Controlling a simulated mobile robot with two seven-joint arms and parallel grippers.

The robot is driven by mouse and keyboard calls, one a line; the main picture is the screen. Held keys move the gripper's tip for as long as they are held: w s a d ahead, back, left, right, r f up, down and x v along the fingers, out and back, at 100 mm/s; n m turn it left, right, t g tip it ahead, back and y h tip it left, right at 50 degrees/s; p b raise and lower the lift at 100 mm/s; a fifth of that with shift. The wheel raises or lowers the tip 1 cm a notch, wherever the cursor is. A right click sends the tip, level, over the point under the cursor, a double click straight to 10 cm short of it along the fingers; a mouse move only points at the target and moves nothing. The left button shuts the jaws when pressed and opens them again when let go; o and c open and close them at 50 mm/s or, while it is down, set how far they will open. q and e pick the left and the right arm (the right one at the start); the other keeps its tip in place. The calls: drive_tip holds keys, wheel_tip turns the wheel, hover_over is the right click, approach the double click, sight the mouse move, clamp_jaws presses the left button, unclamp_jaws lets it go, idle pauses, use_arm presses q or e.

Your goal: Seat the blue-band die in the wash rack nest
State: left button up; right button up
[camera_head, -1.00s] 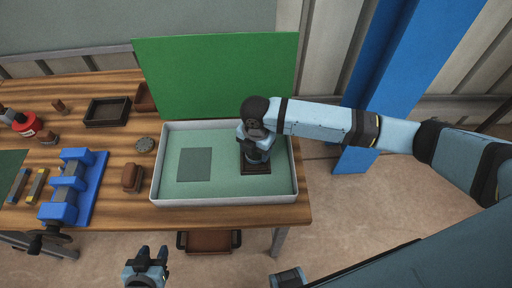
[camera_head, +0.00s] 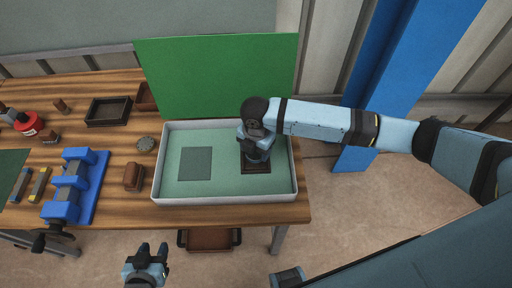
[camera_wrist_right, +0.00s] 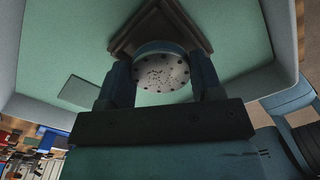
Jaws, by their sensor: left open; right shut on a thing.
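The blue-band die (camera_wrist_right: 160,74) shows in the right wrist view as a round grey disc with small holes and a blue rim. My right gripper (camera_wrist_right: 163,88) is shut on it, with one finger on each side. The dark square wash rack nest (camera_head: 257,169) sits in the right part of the pale tray (camera_head: 225,201); its raised edge shows behind the die in the wrist view (camera_wrist_right: 122,42). In the head view my right gripper (camera_head: 256,156) points down over the nest and hides the die. I cannot tell whether die and nest touch. My left gripper (camera_head: 147,260) is open and empty, in front of the table.
A flat darker green square (camera_head: 195,164) lies in the tray's left half. A green panel (camera_head: 218,75) stands behind the tray. A blue press (camera_head: 75,187), a brown block (camera_head: 133,177), a round grey disc (camera_head: 146,144) and a dark bin (camera_head: 108,111) are to the left.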

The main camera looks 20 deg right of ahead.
drive_tip(key=shift+r, duration=0.1)
drive_tip(key=shift+p, duration=0.45)
drive_tip(key=shift+f, duration=0.2)
drive_tip(key=shift+f+b, duration=0.4)
drive_tip(key=shift+f, duration=0.35)
drive_tip(key=shift+r, duration=0.1)
drive_tip(key=shift+p, duration=0.45)
